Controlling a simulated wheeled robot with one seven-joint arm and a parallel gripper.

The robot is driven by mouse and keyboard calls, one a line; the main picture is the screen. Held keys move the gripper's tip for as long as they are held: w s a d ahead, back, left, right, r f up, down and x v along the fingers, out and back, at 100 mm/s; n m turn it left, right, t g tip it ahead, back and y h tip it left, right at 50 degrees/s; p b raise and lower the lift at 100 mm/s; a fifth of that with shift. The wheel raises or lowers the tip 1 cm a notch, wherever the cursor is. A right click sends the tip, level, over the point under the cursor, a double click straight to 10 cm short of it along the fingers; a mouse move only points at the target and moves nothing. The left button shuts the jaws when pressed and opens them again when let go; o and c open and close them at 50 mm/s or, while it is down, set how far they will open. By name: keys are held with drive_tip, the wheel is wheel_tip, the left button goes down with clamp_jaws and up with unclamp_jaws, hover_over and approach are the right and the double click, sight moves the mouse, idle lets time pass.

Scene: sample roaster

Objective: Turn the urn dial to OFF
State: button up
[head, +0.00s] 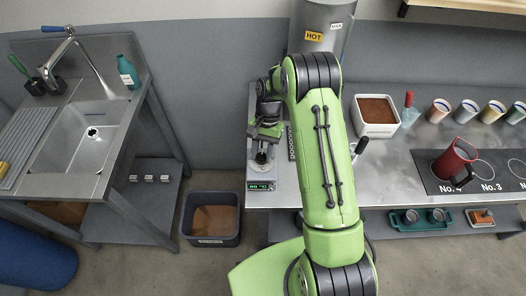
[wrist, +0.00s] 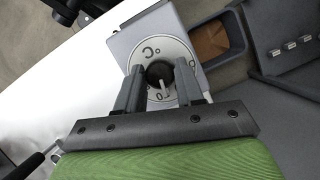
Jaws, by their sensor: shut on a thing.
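The urn (head: 321,30) is a metal cylinder with a yellow HOT label at the back of the counter, partly hidden by my arm. The dial (wrist: 159,75) is a dark round knob with a light pointer on a pale marked disc in the wrist view. Its pointer is toward the bottom of the picture, near a partly hidden mark. My gripper (wrist: 160,85) has one finger on each side of the knob and is shut on it. In the head view my gripper (head: 262,150) is at the counter's left end, above a small display reading in °C.
A dark bin (head: 210,218) with brown contents stands on the floor left of the counter. A white tub (head: 375,115), a red-topped bottle (head: 408,106) and several cups stand at the back right. A red jug (head: 455,163) is on the dark panel (head: 490,168). A sink bench (head: 85,125) is at left.

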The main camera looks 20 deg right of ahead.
drive_tip(key=n, duration=0.2)
drive_tip(key=n+h, duration=0.1)
drive_tip(key=shift+a+f+n+g+h, duration=0.1)
drive_tip(key=shift+a+n+g+h, duration=0.05)
drive_tip(key=shift+n+g+h, duration=0.2)
drive_tip(key=n, duration=0.2)
drive_tip(key=n+h+b, duration=0.1)
drive_tip(key=n, duration=0.1)
drive_tip(key=shift+s+a+n+h, duration=0.1)
drive_tip(key=shift+n+h, duration=0.15)
drive_tip(key=shift+n, duration=0.1)
drive_tip(key=n+h, duration=0.1)
drive_tip(key=n, duration=0.3)
drive_tip(key=shift+a+h, duration=0.1)
drive_tip(key=shift+h, duration=0.3)
drive_tip(key=shift+s+n+t+h+p, duration=0.1)
drive_tip(key=shift+n+t+h+p, duration=0.5)
drive_tip(key=shift+n, duration=1.6)
drive_tip(key=shift+a+n, duration=0.1)
drive_tip(key=shift+n, duration=0.2)
drive_tip(key=o, duration=1)
drive_tip(key=shift+c, duration=0.2)
drive_tip(key=shift+o, duration=0.2)
